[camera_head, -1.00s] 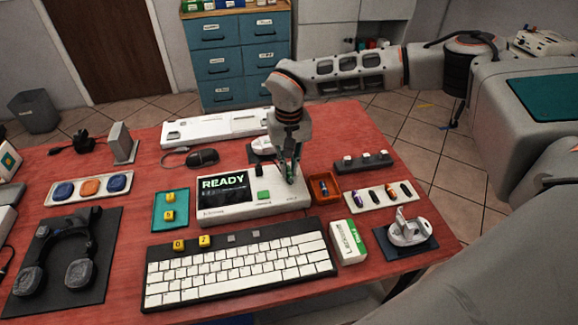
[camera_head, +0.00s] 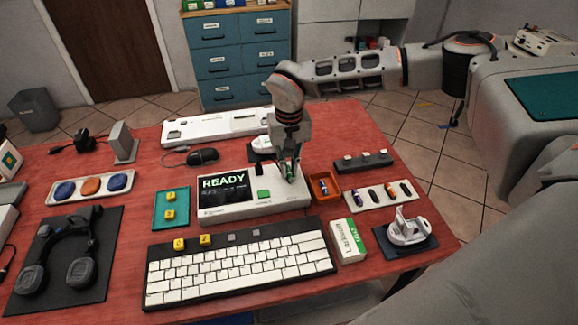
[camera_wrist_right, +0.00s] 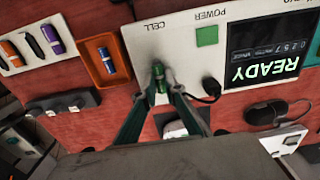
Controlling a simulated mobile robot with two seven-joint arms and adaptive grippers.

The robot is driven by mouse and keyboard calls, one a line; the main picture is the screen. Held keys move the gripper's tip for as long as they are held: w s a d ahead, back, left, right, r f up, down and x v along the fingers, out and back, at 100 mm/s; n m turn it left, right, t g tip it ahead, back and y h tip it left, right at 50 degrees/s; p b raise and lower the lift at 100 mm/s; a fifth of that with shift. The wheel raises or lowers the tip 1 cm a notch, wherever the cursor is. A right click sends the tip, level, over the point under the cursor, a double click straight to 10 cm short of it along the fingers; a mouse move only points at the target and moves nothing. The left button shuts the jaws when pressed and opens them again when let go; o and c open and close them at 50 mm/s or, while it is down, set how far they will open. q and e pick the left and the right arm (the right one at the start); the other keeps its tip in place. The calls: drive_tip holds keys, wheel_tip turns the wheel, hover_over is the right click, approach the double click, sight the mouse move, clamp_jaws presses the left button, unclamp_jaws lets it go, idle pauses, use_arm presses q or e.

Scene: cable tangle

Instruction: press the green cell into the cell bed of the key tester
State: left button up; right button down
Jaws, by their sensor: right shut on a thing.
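The key tester (camera_head: 235,213) is a white box with a lit screen reading READY and a green power button (camera_head: 263,195). It also shows in the right wrist view (camera_wrist_right: 180,45), where the word CELL is printed beside the cell bed. My right gripper (camera_head: 289,178) points down over the tester's right end. In the wrist view the right gripper (camera_wrist_right: 160,88) is shut on the green cell (camera_wrist_right: 160,80), its fingertips at the CELL marking. The fingers and cell cover the bed, so I cannot tell how deep the cell sits. My left gripper is not in view.
An orange tray (camera_head: 337,195) with a blue cell stands just right of the tester. Beyond it is a white holder (camera_head: 352,208) with several cells. A keyboard (camera_head: 240,285) lies in front, and a mouse (camera_head: 203,156) lies behind.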

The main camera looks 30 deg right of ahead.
drive_tip(key=shift+f, duration=0.3)
idle(0.4)
drive_tip(key=c, duration=2.4)
unclamp_jaws()
drive_tip(key=shift+r, duration=0.1)
drive_tip(key=shift+r+p, duration=1.7)
drive_tip(key=shift+p, duration=0.15)
drive_tip(key=o, duration=0.6)
